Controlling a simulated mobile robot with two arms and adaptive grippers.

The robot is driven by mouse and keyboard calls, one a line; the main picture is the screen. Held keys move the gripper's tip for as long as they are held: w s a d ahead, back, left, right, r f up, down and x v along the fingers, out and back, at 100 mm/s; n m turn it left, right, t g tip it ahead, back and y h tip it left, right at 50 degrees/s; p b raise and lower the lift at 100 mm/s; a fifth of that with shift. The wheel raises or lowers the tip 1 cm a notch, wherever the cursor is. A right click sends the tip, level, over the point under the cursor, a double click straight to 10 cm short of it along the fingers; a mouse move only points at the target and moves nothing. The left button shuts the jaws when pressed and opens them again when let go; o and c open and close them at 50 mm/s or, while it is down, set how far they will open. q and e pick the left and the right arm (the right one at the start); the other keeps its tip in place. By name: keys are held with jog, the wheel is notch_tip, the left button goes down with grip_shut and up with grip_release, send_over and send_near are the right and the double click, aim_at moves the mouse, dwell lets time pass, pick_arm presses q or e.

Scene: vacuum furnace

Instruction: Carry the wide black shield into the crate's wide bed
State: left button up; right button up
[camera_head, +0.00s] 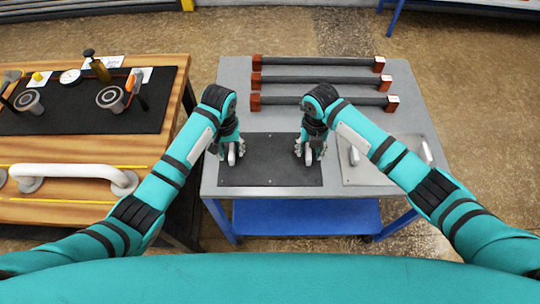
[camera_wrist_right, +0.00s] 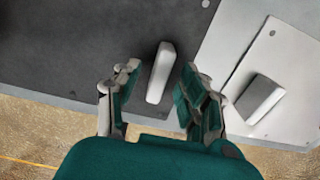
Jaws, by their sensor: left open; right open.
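The wide black shield (camera_head: 270,175) lies flat on the grey table, with a pale upright handle near each end. In the right wrist view the shield (camera_wrist_right: 85,45) fills the upper left, and its right handle (camera_wrist_right: 160,72) stands between the fingers of my open right gripper (camera_wrist_right: 153,95). In the head view my right gripper (camera_head: 309,152) is over the shield's right end. My left gripper (camera_head: 230,152) is open at the left handle. Whether either gripper touches its handle I cannot tell. I cannot make out a crate.
A light metal plate (camera_head: 385,172) with two handles lies right of the shield. Several dark bars with red-brown ends (camera_head: 320,80) lie across the back of the table (camera_head: 235,75). A wooden bench (camera_head: 90,150) with a dark mat, gauges and a white bar handle stands at left.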

pick_arm(q)
jog(key=shift+f, duration=0.9)
pick_arm(e)
jog(key=shift+f, duration=0.9)
pick_arm(q)
grip_shut()
pick_arm(e)
grip_shut()
jog(key=shift+r, duration=0.1)
